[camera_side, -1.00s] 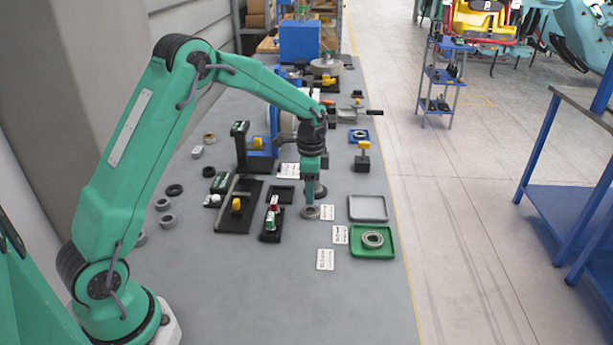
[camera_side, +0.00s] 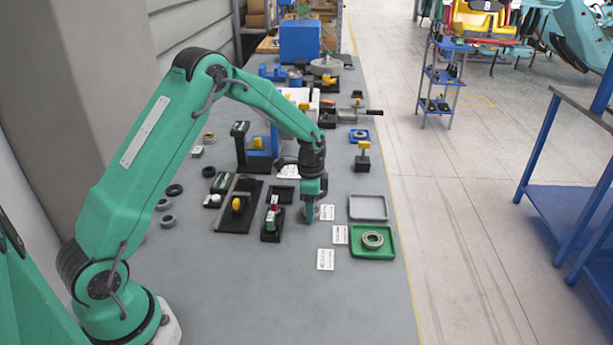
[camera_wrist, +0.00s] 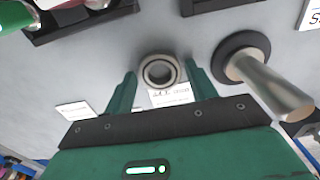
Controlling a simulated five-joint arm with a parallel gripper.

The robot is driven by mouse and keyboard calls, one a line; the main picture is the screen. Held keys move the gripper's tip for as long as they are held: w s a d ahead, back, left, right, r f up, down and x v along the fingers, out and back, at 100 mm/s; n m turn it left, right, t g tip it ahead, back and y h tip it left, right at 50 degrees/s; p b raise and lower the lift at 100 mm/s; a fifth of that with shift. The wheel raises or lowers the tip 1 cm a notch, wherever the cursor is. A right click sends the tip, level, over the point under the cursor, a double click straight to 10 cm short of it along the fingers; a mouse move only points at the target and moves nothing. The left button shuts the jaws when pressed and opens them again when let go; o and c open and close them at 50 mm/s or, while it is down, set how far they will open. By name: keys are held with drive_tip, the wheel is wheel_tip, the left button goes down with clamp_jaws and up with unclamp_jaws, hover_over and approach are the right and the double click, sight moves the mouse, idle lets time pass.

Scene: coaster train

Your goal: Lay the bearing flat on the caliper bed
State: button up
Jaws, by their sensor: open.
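A grey ring bearing (camera_wrist: 158,57) lies on the bench between the fingers in the wrist view, with no grip on it visible. My gripper (camera_wrist: 160,72) is open, its green fingers on either side of the bearing. In the side view my gripper (camera_side: 308,216) points down close to the bench and hides the bearing. A black plate with a long grey bar and a yellow part, seemingly the caliper bed (camera_side: 222,222), lies to the left of my gripper.
A metal post on a dark round base (camera_wrist: 282,92) stands close to the right finger. A black block with red and white parts (camera_side: 271,222) is left of my gripper. At right are a grey tray (camera_side: 368,208) and a green tray (camera_side: 372,255) holding another ring (camera_side: 372,239).

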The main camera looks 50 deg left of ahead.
drive_tip(key=c, duration=0.7)
drive_tip(key=shift+r, duration=0.1)
drive_tip(key=shift+r, duration=0.1)
drive_tip(key=shift+r, duration=2.05)
drive_tip(key=shift+a, duration=0.1)
